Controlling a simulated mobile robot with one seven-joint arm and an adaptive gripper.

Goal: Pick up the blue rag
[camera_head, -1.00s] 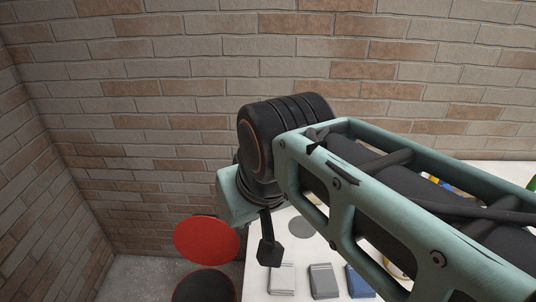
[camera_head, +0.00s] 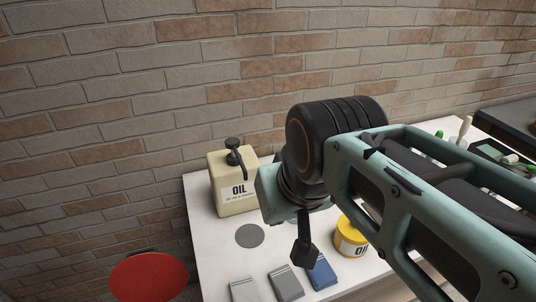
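The blue rag (camera_head: 323,273) is a folded cloth lying on the white table near its front edge, just left of the yellow tub. My gripper (camera_head: 305,258) shows as a small dark shape hanging below my teal wrist. In the picture it is directly above and left of the blue rag and overlaps its left edge. I cannot tell its height over the table, and its fingers are not clear enough to show whether they are open. No cloth is seen in it.
A grey rag (camera_head: 285,283) and a lighter grey rag (camera_head: 244,289) lie left of the blue one. A beige oil can (camera_head: 233,200) stands behind, with a grey disc (camera_head: 249,236) in front. A yellow oil tub (camera_head: 350,238) stands right. A red stool (camera_head: 148,277) is left of the table (camera_head: 205,245).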

